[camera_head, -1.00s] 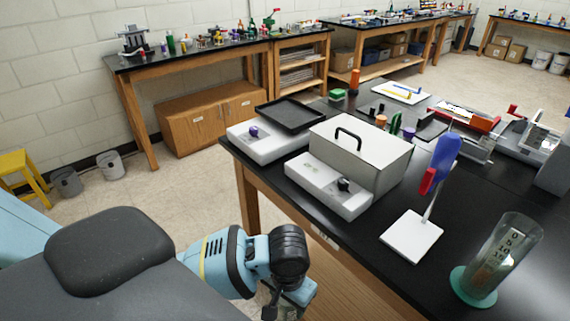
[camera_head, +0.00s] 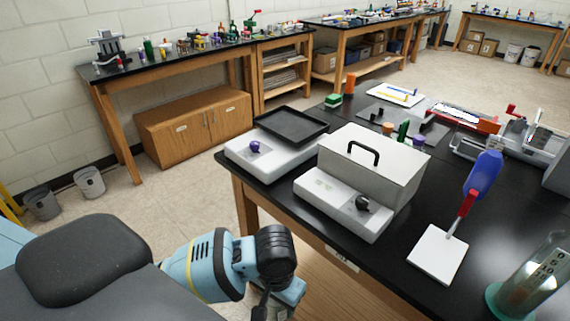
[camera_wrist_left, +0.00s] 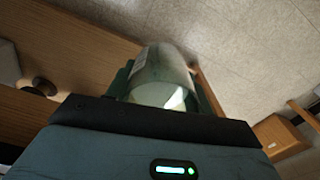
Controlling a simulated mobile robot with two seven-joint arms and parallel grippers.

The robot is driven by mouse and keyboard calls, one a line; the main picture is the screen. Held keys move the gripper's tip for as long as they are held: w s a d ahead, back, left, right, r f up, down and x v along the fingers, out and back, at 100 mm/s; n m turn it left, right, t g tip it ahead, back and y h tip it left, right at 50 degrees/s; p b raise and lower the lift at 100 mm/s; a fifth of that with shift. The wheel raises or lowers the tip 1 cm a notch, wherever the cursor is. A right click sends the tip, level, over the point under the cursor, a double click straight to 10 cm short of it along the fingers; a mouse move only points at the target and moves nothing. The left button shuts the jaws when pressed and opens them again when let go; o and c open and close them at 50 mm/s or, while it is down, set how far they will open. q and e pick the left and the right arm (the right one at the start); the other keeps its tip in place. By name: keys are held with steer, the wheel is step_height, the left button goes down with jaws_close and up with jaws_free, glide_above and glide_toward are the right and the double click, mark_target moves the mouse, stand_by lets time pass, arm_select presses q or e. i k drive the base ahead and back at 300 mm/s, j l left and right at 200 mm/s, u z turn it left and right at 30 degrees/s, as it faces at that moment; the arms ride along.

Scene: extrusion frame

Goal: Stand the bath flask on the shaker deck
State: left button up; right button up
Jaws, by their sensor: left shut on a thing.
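The shaker is a low white unit with a purple knob, and its black tray-like deck (camera_head: 290,125) is empty. It stands at the left corner of the black-topped bench. My left gripper (camera_head: 278,302) is low in front of the bench, below its top and mostly hidden by my wrist in the head view. In the left wrist view the gripper (camera_wrist_left: 163,82) is shut on a clear, greyish glass vessel, apparently the bath flask (camera_wrist_left: 160,68). Its neck and contents cannot be made out. My right gripper is not in view.
A white bath with a handled lid (camera_head: 375,162) stands right of the shaker. A stand with a blue and red holder (camera_head: 437,255) and a glass cylinder (camera_head: 532,280) are farther right. The bench's front edge (camera_head: 300,228) lies between my gripper and the shaker.

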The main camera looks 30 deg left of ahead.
mark_target(290, 125)
steer(key=i+j+z, duration=0.15)
steer(key=j, duration=1.45)
steer(key=k+l, duration=0.05)
